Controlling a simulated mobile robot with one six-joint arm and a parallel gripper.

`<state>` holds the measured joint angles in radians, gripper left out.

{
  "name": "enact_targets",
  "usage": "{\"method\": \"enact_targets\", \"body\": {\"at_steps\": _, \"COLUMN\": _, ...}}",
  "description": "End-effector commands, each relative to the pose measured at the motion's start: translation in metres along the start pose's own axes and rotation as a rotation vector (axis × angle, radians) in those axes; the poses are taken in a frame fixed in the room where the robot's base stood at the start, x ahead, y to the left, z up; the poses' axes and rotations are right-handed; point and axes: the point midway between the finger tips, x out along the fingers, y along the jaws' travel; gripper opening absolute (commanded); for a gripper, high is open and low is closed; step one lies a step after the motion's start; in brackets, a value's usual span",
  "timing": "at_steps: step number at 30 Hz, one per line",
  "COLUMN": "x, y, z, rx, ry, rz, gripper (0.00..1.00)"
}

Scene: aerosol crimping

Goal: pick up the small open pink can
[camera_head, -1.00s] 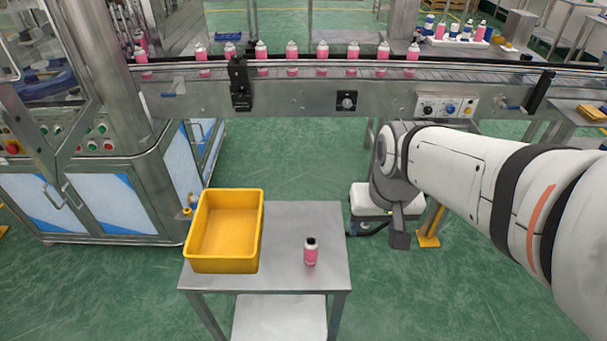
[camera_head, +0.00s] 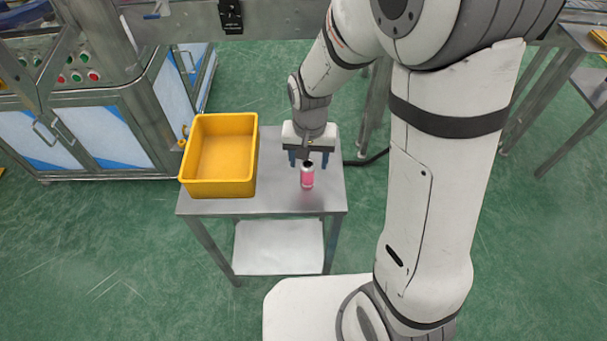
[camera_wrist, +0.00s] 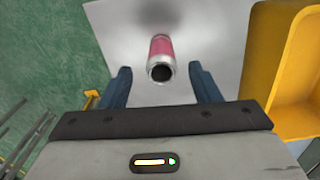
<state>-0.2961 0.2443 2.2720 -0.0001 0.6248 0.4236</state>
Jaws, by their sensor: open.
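The small open pink can (camera_head: 307,177) stands on the steel table, pink with a silver shoulder and a dark open top. In the wrist view the can (camera_wrist: 161,58) shows its dark round opening toward the camera, between and beyond the fingertips. My gripper (camera_head: 307,160) is open, with its two blue fingers at the can's far side in the head view. In the wrist view the fingers of my gripper (camera_wrist: 160,82) lie on either side of the can, with a gap on both sides. I see no contact with the can.
A yellow bin (camera_head: 221,188) stands on the left part of the steel table (camera_head: 275,203), close to the can. A machine cabinet (camera_head: 103,135) stands to the left. A conveyor edge runs along the back. The table's right part is otherwise clear.

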Motion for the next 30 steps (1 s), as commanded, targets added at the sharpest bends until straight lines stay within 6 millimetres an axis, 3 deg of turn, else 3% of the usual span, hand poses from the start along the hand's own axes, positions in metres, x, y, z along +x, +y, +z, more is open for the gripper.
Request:
{"method": "enact_targets", "body": {"at_steps": 6, "x": 0.030, "y": -0.002, "z": 0.001, "rx": 0.000, "ry": -0.004, "rz": 0.002, "gripper": 0.57}}
{"method": "enact_targets", "body": {"at_steps": 15, "x": 0.033, "y": -0.002, "z": 0.000, "rx": 0.001, "ry": 0.000, "rz": 0.000, "gripper": 0.56}}
{"method": "enact_targets", "body": {"at_steps": 30, "x": 0.033, "y": -0.001, "z": 0.000, "rx": 0.002, "ry": 0.000, "rz": 0.000, "gripper": 0.15}}
